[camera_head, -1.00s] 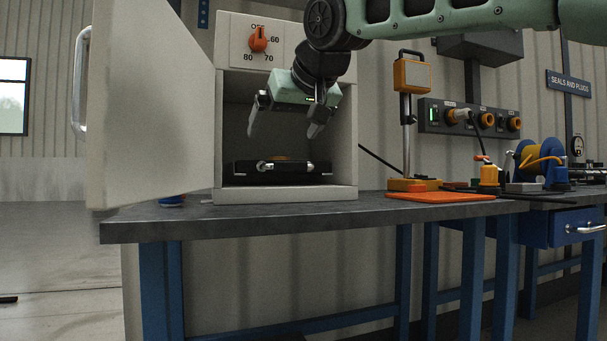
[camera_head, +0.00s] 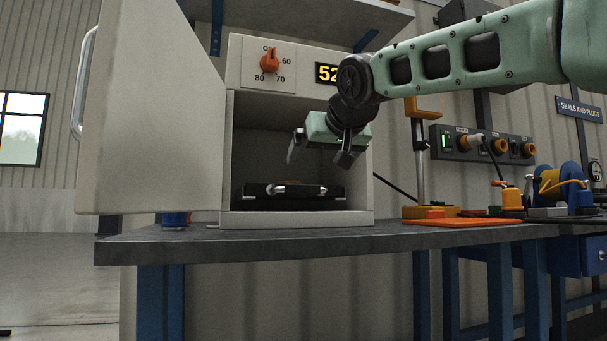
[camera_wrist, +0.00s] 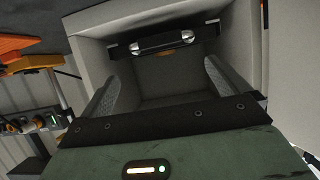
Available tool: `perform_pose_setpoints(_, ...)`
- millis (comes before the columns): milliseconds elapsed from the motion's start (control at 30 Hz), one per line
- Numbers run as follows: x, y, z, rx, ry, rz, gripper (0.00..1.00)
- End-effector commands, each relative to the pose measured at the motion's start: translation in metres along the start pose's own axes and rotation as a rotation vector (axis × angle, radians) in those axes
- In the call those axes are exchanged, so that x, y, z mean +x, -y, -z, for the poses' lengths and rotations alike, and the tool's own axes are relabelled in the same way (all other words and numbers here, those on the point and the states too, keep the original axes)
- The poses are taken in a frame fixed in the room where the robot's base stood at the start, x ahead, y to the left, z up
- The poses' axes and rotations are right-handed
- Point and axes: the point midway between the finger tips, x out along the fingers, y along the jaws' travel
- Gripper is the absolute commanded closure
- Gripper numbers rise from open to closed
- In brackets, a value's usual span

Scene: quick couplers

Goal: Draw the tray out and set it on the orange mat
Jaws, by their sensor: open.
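The orange mat (camera_head: 462,222) lies flat and bare on the bench, right of the oven.
The oven door (camera_head: 150,110) stands wide open on the left. A yellow-based stand (camera_head: 430,211) is behind the mat, and a yellow reel with blue sides (camera_head: 557,188) is further right. The grey bench (camera_head: 300,241) is clear in front of the oven.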

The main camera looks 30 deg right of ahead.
Motion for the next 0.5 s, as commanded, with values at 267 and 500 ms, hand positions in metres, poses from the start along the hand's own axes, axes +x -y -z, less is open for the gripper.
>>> perform_pose_setpoints(267,0.037,0.0,-0.002,-0.001,0.007,0.0,0.0)
perform_pose_setpoints(500,0.083,0.001,-0.002,-0.002,0.005,0.0,0.0)
